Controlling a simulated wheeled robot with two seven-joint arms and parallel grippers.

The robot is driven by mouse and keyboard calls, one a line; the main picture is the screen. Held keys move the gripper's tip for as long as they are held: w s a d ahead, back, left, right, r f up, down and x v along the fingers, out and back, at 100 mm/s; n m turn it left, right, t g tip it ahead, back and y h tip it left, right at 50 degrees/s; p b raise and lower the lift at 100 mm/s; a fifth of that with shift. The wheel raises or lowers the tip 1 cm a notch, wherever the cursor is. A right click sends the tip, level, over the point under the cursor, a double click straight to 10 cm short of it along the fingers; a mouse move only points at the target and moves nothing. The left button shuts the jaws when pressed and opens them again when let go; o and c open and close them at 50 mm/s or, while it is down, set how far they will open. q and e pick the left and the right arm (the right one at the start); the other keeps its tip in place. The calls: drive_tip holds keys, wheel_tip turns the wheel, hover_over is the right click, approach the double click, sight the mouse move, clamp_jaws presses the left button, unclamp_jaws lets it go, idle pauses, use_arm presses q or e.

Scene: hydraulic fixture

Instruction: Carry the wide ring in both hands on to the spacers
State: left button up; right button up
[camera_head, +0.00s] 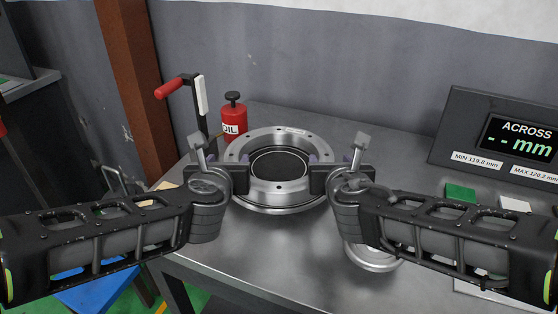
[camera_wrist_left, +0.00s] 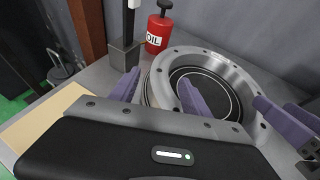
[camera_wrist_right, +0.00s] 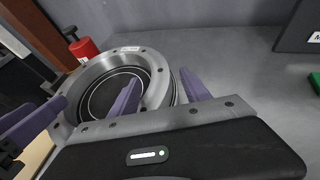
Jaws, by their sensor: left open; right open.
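The wide ring (camera_head: 293,137) is a flat silver metal ring with bolt holes and a small label. It lies near the middle of the bench, around a dark disc (camera_head: 277,164). My left gripper (camera_head: 237,172) is open at the ring's left side. In the left wrist view the ring's rim (camera_wrist_left: 164,80) passes between its purple fingers. My right gripper (camera_head: 319,172) is open at the right side, and in the right wrist view the rim (camera_wrist_right: 160,88) passes between its fingers. I cannot make out the spacers.
A red oil can (camera_head: 233,118) and a red-handled lever (camera_head: 178,86) stand behind the ring to the left. A round metal part (camera_head: 372,262) sits partly under my right arm. A gauge display (camera_head: 515,140), a green block (camera_head: 460,193) and a pale block (camera_head: 514,204) are at right.

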sight(231, 155)
use_arm(q)
drive_tip(key=x, duration=0.6)
drive_tip(key=shift+w+f, duration=0.2)
use_arm(e)
drive_tip(key=x, duration=0.6)
drive_tip(key=shift+w+f, duration=0.2)
use_arm(q)
clamp_jaws()
use_arm(e)
clamp_jaws()
use_arm(q)
drive_tip(key=shift+w+r, duration=0.1)
drive_tip(key=shift+r, duration=0.25)
use_arm(e)
drive_tip(key=shift+w+r, duration=0.1)
drive_tip(key=shift+r, duration=0.25)
